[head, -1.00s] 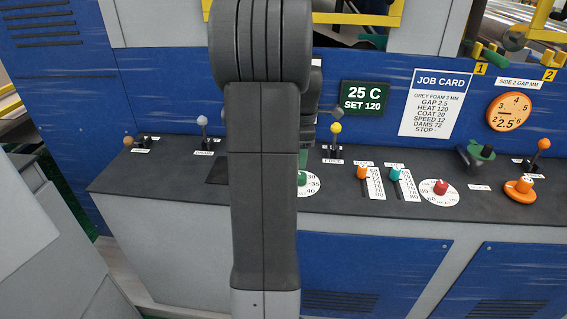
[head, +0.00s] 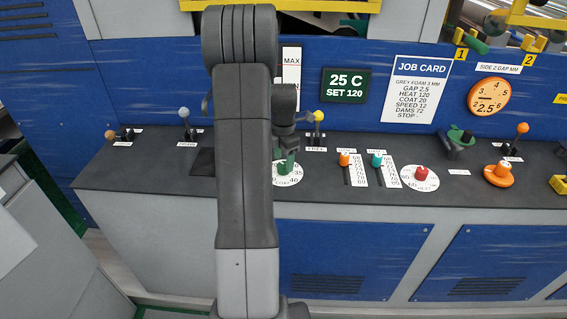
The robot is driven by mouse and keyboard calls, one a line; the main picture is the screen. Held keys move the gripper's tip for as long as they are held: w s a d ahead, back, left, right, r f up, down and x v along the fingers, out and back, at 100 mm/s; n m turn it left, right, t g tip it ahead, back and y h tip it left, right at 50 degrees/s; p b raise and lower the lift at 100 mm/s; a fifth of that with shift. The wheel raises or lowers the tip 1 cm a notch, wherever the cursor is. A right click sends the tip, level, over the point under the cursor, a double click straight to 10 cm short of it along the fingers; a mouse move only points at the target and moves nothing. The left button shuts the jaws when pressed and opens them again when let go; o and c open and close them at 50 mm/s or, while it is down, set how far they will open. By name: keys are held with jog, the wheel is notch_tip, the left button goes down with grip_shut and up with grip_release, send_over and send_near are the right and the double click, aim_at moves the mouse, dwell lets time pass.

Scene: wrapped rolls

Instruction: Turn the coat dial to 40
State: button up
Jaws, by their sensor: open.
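A green dial knob (head: 288,168) stands on a white numbered disc (head: 287,181) on the dark console top, just right of my arm. The numbers 35 and 40 show on the disc; I cannot make out where the knob points, and no name label is legible. My gripper (head: 286,152) is open and points down at the knob, its fingers very close to it or around it. I cannot tell if they touch it. My upright arm hides the console left of the dial.
Orange (head: 344,159) and teal (head: 377,160) sliders and a red dial (head: 422,173) stand to the right. A yellow-topped lever (head: 319,117) is close behind the gripper. The job card (head: 418,88) reads COAT 20. A display (head: 346,85) reads 25 C, SET 120.

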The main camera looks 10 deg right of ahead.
jog(key=shift+f, duration=1.45)
jog(key=shift+c, duration=0.4)
jog(key=c, duration=0.9)
